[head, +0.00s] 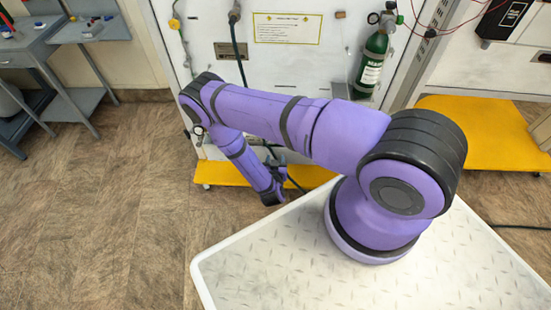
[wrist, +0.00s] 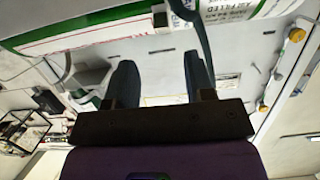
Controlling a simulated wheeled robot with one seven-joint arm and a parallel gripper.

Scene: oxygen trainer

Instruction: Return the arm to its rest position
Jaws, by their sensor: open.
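My purple arm (head: 265,115) reaches left from its base, bends at the elbow, and its forearm hangs down and to the right in front of the white panel. My gripper shows in the wrist view (wrist: 159,80), with two dark fingers spread apart and nothing between them. In the head view the wrist end is small and dark, and the fingers are hard to make out there. The arm is bent, not stretched out.
A green cylinder (head: 372,63) hangs on the white panel (head: 290,60); a dark hose (head: 238,45) runs down it. A grey bench (head: 25,45) stands at the left. The floor (head: 100,210) at left is clear.

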